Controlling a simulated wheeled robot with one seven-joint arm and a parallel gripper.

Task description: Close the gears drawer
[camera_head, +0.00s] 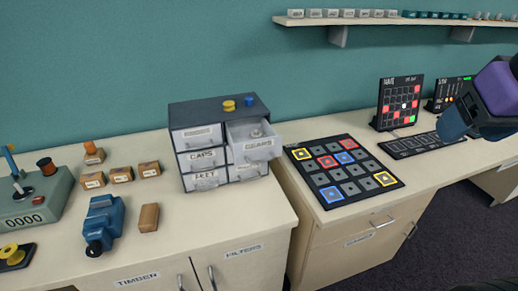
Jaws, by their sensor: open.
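The gears drawer (252,141) is the upper right drawer of a small dark-topped cabinet on the left counter. It is pulled out towards the front right, and its pale front carries a GEARS label. A small grey part shows inside it. The cabinet (183,114) holds several labelled drawers, and the others look shut. The lower right drawer (246,172) is partly hidden under the open one. Part of my arm, purple and dark blue, shows at the right edge, well apart from the drawer. I cannot make out gripper fingers there.
A yellow spool (229,105) and a blue one stand on the cabinet. A dark tile board (343,170) lies right of the open drawer. A blue tool (103,222) and several small wooden blocks lie to the left. A wall shelf (375,21) runs above.

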